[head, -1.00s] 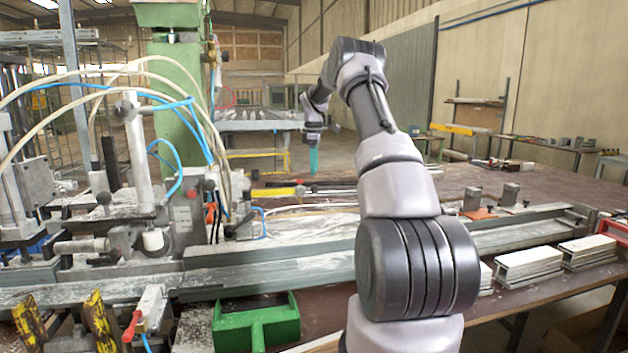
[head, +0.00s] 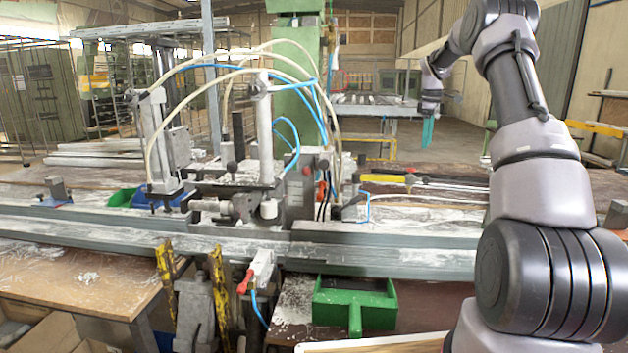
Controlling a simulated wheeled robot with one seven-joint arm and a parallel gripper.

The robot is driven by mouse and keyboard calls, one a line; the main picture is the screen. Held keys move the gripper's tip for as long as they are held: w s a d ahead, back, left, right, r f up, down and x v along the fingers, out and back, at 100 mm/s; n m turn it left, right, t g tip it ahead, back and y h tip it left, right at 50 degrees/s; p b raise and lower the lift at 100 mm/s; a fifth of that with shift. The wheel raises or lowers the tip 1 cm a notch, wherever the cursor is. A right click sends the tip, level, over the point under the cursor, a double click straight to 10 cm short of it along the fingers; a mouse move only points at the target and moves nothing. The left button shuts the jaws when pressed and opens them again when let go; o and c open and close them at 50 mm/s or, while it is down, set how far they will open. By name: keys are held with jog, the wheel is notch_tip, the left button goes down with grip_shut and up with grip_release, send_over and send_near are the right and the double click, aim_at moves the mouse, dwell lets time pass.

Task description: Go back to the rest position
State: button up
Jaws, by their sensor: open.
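My gripper (head: 427,132), with teal fingers, hangs pointing down at the end of my raised arm, right of centre in the head view. It is small and far off in the picture. It is open, and I see nothing between its fingers. It is above the far side of the bench (head: 60,270), beyond the clamp machine (head: 265,185), and looks clear of the things around it. My own arm links fill the right side of the view and hide part of the bench there.
A long metal profile rail (head: 400,258) runs across the bench. A green dustpan-like tray (head: 355,305) is at the front edge. A yellow-and-black tool (head: 395,179) lies behind the rail. Hoses arch over the clamp machine. A roller table (head: 375,108) stands farther back.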

jog(key=s+a+r+m+t, duration=0.2)
jog(key=s+a+r+m, duration=0.1)
jog(key=s+a+r, duration=0.6)
jog(key=s+a+r+m+t, duration=0.1)
jog(key=s+a+r+m, duration=0.5)
jog(key=s, duration=0.5)
jog(key=s+a+f+m+t+y, duration=0.1)
jog(key=s+a+f+m+t, duration=0.1)
jog(key=s, duration=0.9)
jog(key=s+a+f+m+t+y, duration=0.1)
jog(key=s+a+m, duration=0.2)
jog(key=s, duration=0.9)
jog(key=shift+s+a+f+m+t, duration=0.15)
jog(key=shift+s+f+m+t, duration=0.05)
jog(key=shift+f+m+t, duration=0.25)
